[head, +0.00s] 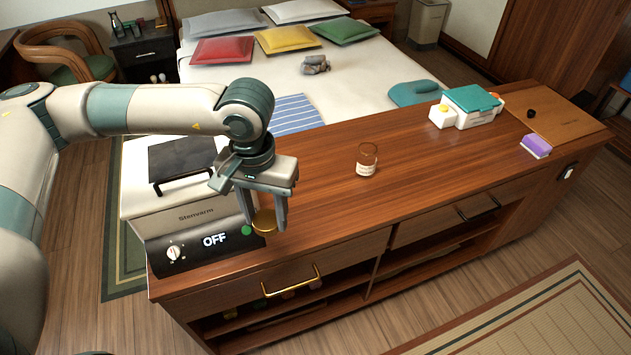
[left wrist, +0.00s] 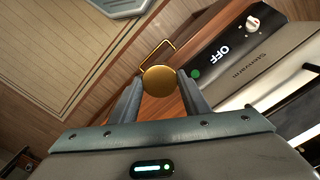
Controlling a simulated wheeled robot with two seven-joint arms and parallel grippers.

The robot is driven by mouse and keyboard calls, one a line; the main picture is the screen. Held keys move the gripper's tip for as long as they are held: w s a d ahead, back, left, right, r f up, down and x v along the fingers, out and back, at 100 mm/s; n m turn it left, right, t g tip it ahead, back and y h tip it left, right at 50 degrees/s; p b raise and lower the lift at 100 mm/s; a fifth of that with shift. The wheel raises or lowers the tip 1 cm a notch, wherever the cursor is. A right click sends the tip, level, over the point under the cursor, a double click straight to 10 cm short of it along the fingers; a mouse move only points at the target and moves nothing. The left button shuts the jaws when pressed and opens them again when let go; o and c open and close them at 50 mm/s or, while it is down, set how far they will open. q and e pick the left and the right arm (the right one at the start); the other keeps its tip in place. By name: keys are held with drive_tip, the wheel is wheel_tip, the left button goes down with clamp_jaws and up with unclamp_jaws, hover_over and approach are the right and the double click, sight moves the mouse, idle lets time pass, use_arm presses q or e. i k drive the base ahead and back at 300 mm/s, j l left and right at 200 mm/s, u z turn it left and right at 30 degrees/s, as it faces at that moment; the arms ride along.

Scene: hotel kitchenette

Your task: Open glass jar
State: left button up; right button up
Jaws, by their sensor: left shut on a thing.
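A small glass jar (head: 367,160) with a white label stands upright on the wooden counter, its top uncovered. My left gripper (head: 265,222) is shut on a round gold lid (head: 264,221) and holds it near the counter's front edge, in front of the Stenvarm appliance. In the left wrist view the gold lid (left wrist: 159,80) sits between the two fingertips (left wrist: 160,82). The jar is apart from the gripper, to its right in the head view. My right gripper is not in view.
The Stenvarm appliance (head: 197,215), display reading OFF, stands at the counter's left end. A teal-lidded white box (head: 470,105), a purple-topped block (head: 536,146) and a wooden board (head: 552,118) are at the right. The counter (head: 420,155) around the jar is clear.

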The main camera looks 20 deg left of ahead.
sight(365, 163)
drive_tip(key=i+j, duration=0.1)
drive_tip(key=i, duration=0.75)
drive_tip(key=z, duration=1.15)
